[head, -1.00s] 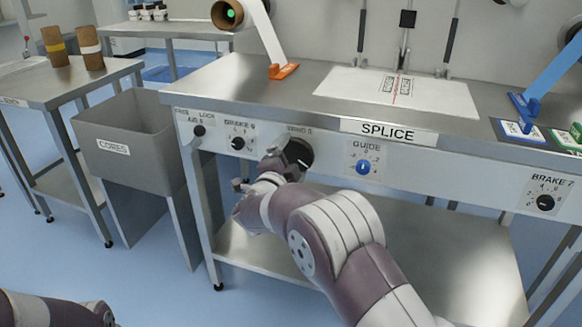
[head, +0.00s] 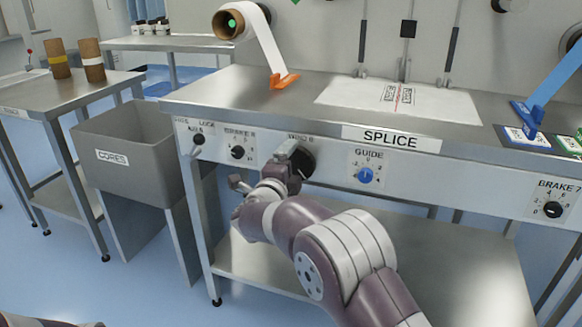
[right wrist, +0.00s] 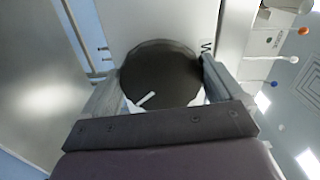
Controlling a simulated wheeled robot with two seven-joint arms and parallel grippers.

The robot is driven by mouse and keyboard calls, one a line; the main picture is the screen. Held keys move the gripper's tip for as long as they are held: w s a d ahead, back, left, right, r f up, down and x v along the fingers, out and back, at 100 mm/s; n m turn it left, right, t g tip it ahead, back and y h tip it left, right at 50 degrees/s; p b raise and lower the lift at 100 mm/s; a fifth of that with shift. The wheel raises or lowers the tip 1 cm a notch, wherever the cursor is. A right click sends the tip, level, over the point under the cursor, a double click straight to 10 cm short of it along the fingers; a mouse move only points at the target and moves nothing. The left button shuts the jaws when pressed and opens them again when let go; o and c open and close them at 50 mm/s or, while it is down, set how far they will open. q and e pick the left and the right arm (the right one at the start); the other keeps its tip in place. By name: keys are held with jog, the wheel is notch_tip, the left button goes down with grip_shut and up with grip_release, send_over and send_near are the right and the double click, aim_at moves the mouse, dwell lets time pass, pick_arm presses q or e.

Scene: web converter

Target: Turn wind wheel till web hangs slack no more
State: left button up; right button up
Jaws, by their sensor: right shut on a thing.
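The wind wheel (head: 305,163) is a dark round knob on the front panel of the splice table, partly hidden by my right gripper (head: 287,160). In the right wrist view the wheel (right wrist: 160,75) sits between the two fingers of the gripper (right wrist: 160,88), with a pale mark near its lower edge. My right gripper is shut on it. A white web (head: 265,45) runs from a brown-cored roll (head: 229,23) down to an orange clamp (head: 284,81) on the table. It looks nearly straight, slightly bowed; remaining slack is hard to judge. My left gripper is out of view.
The lock knob (head: 199,139), a brake knob (head: 238,152) and the blue guide knob (head: 365,175) share the panel with the wheel. A grey cores bin (head: 112,157) stands left of the table. A blue web (head: 556,75) hangs at the right.

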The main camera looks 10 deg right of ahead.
jog(key=shift+d+r, duration=0.1)
jog(key=shift+r, duration=0.25)
jog(key=o, duration=0.7)
jog(key=p+v, duration=0.3)
jog(key=v, duration=0.9)
jog(key=shift+s+a+f, duration=0.25)
